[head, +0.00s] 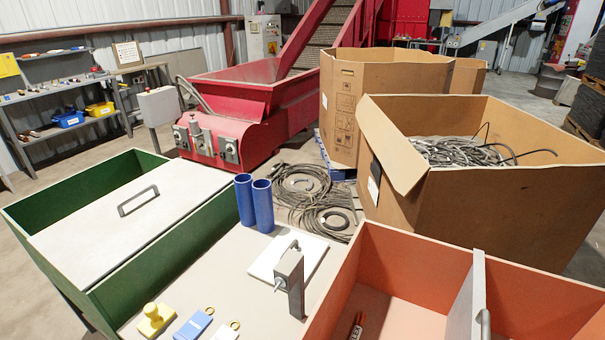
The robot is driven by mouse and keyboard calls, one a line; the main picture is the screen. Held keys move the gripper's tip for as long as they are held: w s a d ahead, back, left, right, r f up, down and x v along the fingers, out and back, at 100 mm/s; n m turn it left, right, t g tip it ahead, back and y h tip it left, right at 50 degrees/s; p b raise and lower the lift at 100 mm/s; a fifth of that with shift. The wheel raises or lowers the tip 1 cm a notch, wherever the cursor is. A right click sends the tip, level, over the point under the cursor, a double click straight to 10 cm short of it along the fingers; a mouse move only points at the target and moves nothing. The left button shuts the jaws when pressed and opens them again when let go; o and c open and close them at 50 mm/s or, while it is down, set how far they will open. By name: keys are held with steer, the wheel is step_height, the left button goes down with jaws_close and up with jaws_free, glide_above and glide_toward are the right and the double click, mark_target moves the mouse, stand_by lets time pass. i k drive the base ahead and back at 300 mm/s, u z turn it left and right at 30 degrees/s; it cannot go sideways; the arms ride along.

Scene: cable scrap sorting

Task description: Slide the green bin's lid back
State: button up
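The green bin (176,253) stands at the left. Its pale grey lid (150,225) lies flat across most of the top, with a grey bar handle (138,200) standing up from it. An open strip shows along the far left side, where the green inner wall (75,190) is visible. The near part of the lid reaches close to the near right wall. My gripper is not in this view, so its state and its place relative to the handle do not show.
An orange bin (535,300) with a grey panel stands right. Cardboard boxes (490,205) and coiled cables lie behind.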

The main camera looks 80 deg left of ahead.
mark_target(86, 246)
steer(key=u, duration=3.45)
steer(key=k, duration=1.25)
steer(key=u, duration=0.65)
steer(key=i, duration=1.75)
steer(key=z, duration=0.55)
